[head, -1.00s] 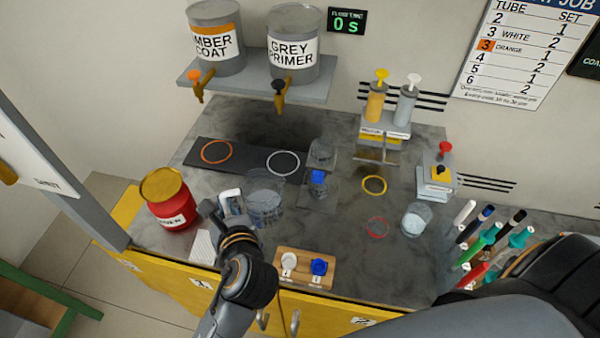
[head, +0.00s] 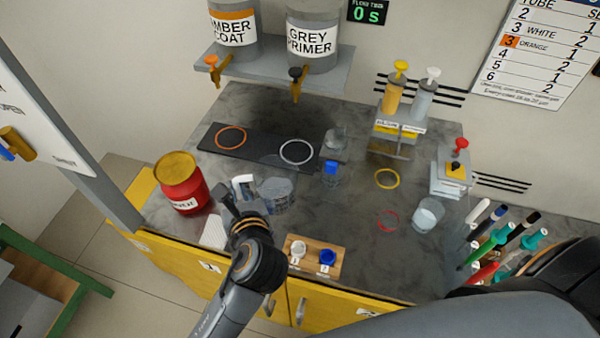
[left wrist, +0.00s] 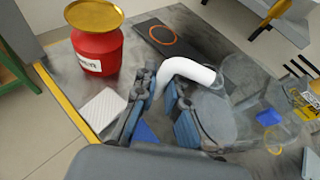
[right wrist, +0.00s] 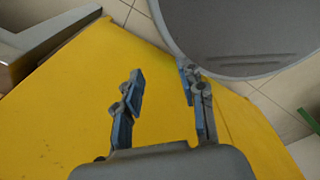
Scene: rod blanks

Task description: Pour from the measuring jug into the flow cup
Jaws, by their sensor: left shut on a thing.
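The measuring jug (head: 277,196) is clear with a white handle and stands out over the left part of the bench. My left gripper (head: 236,194) is shut on its handle (left wrist: 190,70). In the left wrist view the jug's body (left wrist: 213,118) shows a grey content; whether it touches the bench I cannot tell. What looks like the flow cup (head: 336,138) is a clear cup on a small stand behind and right of the jug. A blue part (head: 331,168) and a clear vessel show below it. My right gripper (right wrist: 165,100) is open and empty above a yellow surface.
A red tin (head: 181,185) stands left of the jug. A dark mat (head: 262,147) with two rings lies behind it, below the tank taps. A wooden block (head: 314,262) with white and blue caps is in front. A clear beaker (head: 428,214) and upright pens (head: 500,240) stand right.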

